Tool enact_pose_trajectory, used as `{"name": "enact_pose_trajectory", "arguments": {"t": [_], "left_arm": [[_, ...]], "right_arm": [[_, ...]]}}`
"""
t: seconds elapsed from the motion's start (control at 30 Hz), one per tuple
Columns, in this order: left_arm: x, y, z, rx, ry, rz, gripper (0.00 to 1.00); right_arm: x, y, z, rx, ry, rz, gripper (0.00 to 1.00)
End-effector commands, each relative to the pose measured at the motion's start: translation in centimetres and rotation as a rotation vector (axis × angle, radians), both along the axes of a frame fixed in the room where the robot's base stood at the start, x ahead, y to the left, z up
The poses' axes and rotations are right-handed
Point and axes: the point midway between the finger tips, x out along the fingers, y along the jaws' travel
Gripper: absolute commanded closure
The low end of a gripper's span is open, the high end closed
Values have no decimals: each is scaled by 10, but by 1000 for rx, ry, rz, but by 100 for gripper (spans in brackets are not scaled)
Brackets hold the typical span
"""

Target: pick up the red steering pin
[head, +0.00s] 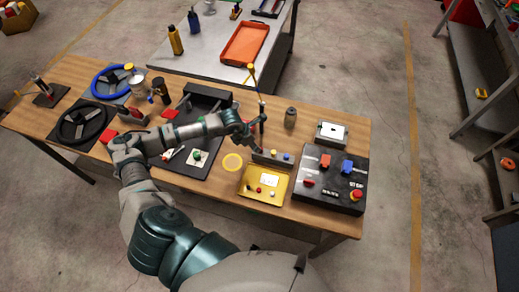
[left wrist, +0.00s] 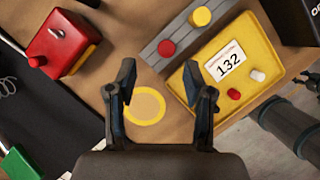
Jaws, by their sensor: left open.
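A grey rack (head: 268,160) holds a row of round-topped pins. In the left wrist view, a red pin (left wrist: 166,48) stands in the rack (left wrist: 181,33) beside a yellow pin (left wrist: 200,16). I take this red one as the steering pin; in the head view it is hard to make out behind my gripper. A yellow box (head: 264,185) labelled 132 lies in front of the rack, with a smaller red knob (left wrist: 233,94) and a white knob (left wrist: 258,75). My left gripper (left wrist: 158,82) is open and empty, above the table near the rack.
A yellow ring (head: 232,162) lies left of the box. A black control box (head: 330,182) with red and blue switches stands to the right. A red box (left wrist: 66,42) and a black tray (head: 215,150) are to the left. A grey cylinder (head: 291,117) stands behind the rack.

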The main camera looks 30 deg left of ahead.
Motion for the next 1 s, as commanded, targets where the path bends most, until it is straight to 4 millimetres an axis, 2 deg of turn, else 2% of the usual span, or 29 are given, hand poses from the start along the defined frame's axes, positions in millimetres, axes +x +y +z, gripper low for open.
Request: {"name": "enact_pose_trajectory", "arguments": {"t": [0.17, 0.3, 0.57, 0.77, 0.8, 1.0], "left_arm": [[9, -12, -21, 2, 4, -1, 48], [15, -16, -38, 2, 1, 0, 48], [16, -13, -43, 0, 0, -1, 48], [16, -13, -43, -1, 0, 0, 96], [16, -13, -43, -1, 0, 0, 100], [16, -13, -44, 0, 2, 0, 100]], "right_arm": [[1, 2, 16, 2, -1, -1, 60], [0, 2, 17, 3, 0, -1, 60], [1, 0, 17, 0, -1, 0, 60], [1, -3, 17, -3, -1, 2, 60], [1, -3, 17, -3, -1, 2, 60], [1, -3, 17, -3, -1, 2, 60]]}}
